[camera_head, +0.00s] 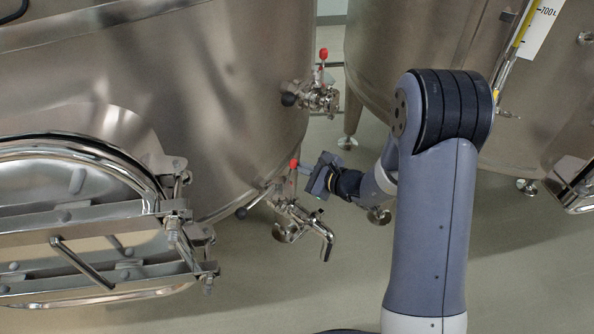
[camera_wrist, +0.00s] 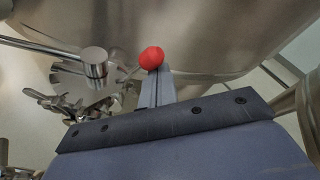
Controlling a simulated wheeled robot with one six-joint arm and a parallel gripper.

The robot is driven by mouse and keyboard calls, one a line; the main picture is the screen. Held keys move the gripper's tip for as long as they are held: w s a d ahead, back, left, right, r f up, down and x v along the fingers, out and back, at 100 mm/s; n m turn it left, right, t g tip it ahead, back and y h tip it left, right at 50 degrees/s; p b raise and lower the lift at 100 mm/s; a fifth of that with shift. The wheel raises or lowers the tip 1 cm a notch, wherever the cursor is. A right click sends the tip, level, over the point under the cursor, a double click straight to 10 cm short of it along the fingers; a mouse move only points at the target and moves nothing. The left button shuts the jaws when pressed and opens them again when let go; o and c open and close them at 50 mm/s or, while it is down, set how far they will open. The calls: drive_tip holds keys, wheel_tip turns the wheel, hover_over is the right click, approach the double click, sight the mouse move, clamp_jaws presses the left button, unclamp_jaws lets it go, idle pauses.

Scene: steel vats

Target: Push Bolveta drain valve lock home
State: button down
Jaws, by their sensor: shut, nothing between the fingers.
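A steel valve (camera_head: 290,212) sits low on the left vat, with a red knob (camera_head: 294,163) on its upright stem and a black-ended lever to its left. No name is readable on it. My gripper (camera_head: 303,169) is shut and empty, its fingertips right at the red knob from the right. In the wrist view, the red knob (camera_wrist: 151,57) shows just beyond the tips of my shut gripper (camera_wrist: 157,74). I cannot tell whether they touch. The steel valve body (camera_wrist: 85,88) is to the left there, partly hidden by my gripper.
A similar valve (camera_head: 318,97) with a red knob is higher on the left vat (camera_head: 215,85). A hinged hatch (camera_head: 100,235) juts out at lower left. A second vat (camera_head: 410,45) stands behind my arm. Floor is clear below the lower valve.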

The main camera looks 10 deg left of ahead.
drive_tip(key=shift+s+a+r, duration=0.1)
idle(0.4)
drive_tip(key=shift+s+a+r, duration=0.1)
drive_tip(key=shift+s+r, duration=0.05)
drive_tip(key=shift+r, duration=0.1)
drive_tip(key=shift+s+b, duration=0.1)
drive_tip(key=shift+b, duration=0.35)
drive_tip(key=shift+a+r, duration=0.1)
drive_tip(key=shift+r, duration=0.1)
drive_tip(key=w+v, duration=0.1)
drive_tip(key=v, duration=0.7)
drive_tip(key=shift+d, duration=0.35)
